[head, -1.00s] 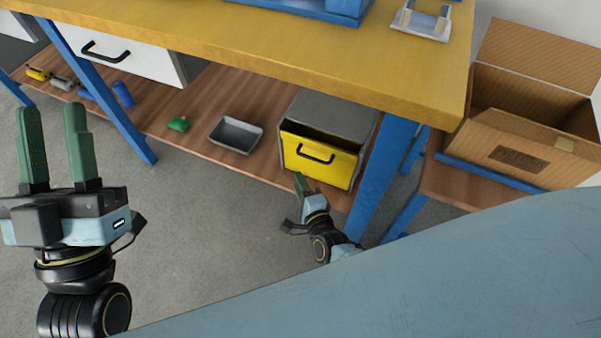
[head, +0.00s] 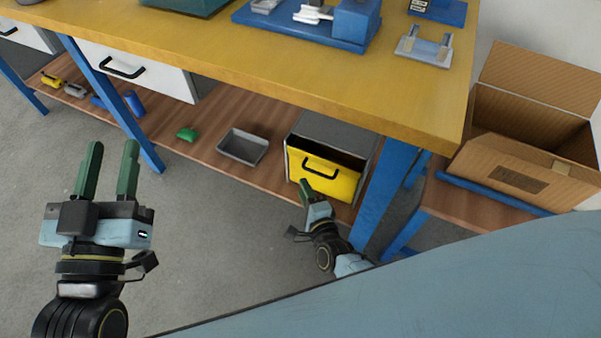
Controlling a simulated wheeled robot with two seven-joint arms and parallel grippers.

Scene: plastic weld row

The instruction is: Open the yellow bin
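The yellow bin is a grey box (head: 345,131) with a yellow front (head: 338,186) and a black handle (head: 320,168). It stands on the lower wooden shelf under the workbench. A dark gap shows above the yellow front, which looks partly open. My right gripper (head: 306,186) is at the lower left of the yellow front, just below the handle. Its green fingers overlap in this view, so I cannot tell whether they are apart or touch the bin. My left gripper (head: 113,150) is open and empty over the floor at the left, away from the bin.
A grey tray (head: 243,147) and a green part (head: 187,134) lie on the shelf left of the bin. A blue table leg (head: 384,193) stands right of it. A cardboard box (head: 520,165) is further right. The yellow benchtop (head: 330,85) overhangs the shelf.

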